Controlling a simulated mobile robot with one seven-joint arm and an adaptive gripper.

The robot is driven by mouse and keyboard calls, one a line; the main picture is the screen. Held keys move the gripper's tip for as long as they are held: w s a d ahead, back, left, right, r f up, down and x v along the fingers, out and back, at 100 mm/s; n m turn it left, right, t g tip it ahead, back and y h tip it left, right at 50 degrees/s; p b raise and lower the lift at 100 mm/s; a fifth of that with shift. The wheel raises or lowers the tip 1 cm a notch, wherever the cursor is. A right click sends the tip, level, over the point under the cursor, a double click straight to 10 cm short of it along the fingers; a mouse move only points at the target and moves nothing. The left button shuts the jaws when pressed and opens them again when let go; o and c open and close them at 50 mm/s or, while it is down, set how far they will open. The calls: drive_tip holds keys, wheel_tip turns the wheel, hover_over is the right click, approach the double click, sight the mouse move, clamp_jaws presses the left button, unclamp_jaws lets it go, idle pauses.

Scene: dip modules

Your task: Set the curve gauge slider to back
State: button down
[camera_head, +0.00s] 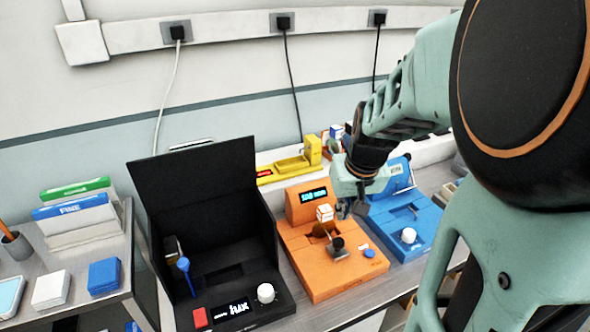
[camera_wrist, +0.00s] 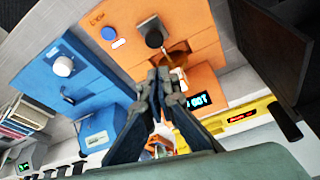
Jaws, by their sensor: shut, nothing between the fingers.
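No label naming the curve gauge is readable. The orange module (camera_head: 318,278) carries a black knob (camera_head: 337,243) near its front, a dark recess behind the knob and a lit display (camera_head: 314,194) at its back. The black knob also shows in the wrist view (camera_wrist: 154,38). My gripper (camera_head: 345,211) is shut and empty above the right back part of the orange module. In the wrist view its closed fingertips (camera_wrist: 168,82) appear over the module, between knob and display, and hide part of the recess. I cannot tell their height.
A blue module (camera_head: 400,222) with a white knob stands right of the orange one. A black box (camera_head: 205,210) with a raised lid stands left. A yellow device (camera_head: 290,165) lies behind. A white cube (camera_head: 325,212) shows at the orange module. Left is a lower side table (camera_head: 90,255).

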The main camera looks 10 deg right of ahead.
sight(343, 248)
drive_tip(key=x, duration=1)
drive_tip(key=shift+r, duration=0.1)
drive_tip(key=shift+s, duration=0.1)
drive_tip(key=shift+s+d+b, duration=0.1)
drive_tip(key=shift+s+b, duration=0.25)
drive_tip(key=s+b, duration=0.1)
drive_tip(key=s, duration=0.3)
drive_tip(key=shift+d+b, duration=0.35)
drive_tip(key=shift+b, duration=0.05)
drive_tip(key=shift+s, duration=0.2)
